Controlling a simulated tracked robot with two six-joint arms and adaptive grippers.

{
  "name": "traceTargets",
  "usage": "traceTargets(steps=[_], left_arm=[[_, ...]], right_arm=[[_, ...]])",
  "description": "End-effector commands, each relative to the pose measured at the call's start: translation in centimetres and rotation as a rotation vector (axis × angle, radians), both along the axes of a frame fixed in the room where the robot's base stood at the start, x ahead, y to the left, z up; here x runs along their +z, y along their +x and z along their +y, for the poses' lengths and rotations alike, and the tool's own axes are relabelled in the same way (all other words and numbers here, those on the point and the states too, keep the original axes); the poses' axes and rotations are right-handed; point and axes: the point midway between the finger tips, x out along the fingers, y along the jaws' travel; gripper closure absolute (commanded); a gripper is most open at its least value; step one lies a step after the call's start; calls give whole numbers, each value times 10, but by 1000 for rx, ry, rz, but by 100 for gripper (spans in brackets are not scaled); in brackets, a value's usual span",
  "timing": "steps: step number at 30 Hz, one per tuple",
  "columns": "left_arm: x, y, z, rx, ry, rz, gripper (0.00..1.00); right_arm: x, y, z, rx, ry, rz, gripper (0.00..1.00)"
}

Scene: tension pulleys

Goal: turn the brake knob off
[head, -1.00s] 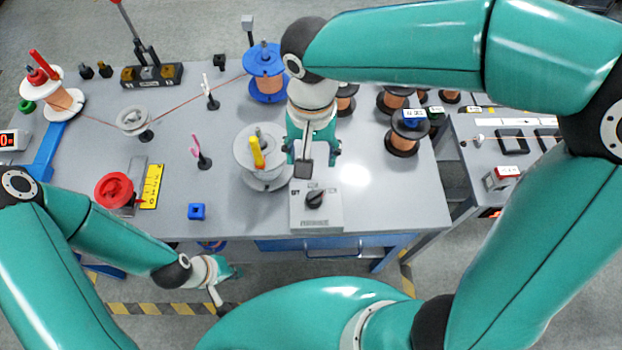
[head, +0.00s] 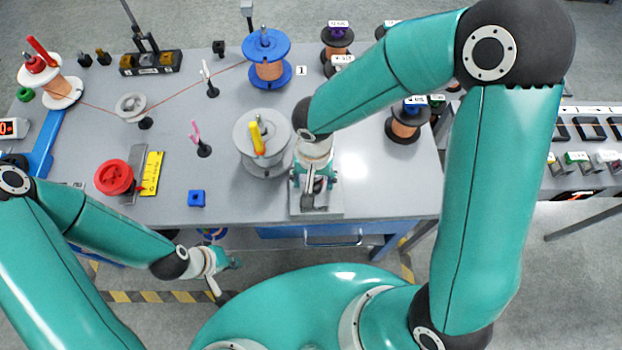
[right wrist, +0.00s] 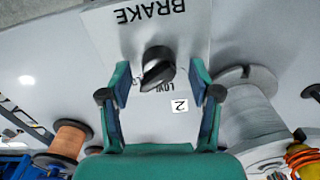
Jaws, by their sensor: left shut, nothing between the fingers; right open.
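The brake box (head: 330,211), a light grey block, stands at the table's front edge in the head view. The black brake knob (right wrist: 158,67) shows in the right wrist view, on the pale panel (right wrist: 190,35) lettered BRAKE, seen upside down. My right gripper (head: 314,195) is over the box and hides the knob in the head view. In the right wrist view its open fingers lie on either side of the knob; contact cannot be told. My left gripper (head: 230,268) is shut and empty, low in front of the table.
A grey spool (head: 262,165) with a yellow clip stands close left of my right gripper. A blue spool (head: 267,75) is behind it, and a copper spool (head: 404,128) is to the right. A blue cube (head: 196,198) lies on the front left.

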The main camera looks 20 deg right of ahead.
Motion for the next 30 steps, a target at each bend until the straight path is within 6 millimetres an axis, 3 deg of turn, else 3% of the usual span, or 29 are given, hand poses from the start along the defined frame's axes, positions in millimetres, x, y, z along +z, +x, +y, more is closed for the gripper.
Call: traceTargets(steps=[11,21,22,30], left_arm=[[0,0,0,0,0,0,100],[0,0,0,0,0,0,100],[0,0,1,5,0,0,100],[-2,0,0,0,0,0,100]], right_arm=[[-5,0,0,0,0,0,37],[-5,0,0,0,1,0,94],[-5,0,11,10,1,-1,96],[-5,1,3,30,4,-3,97]])
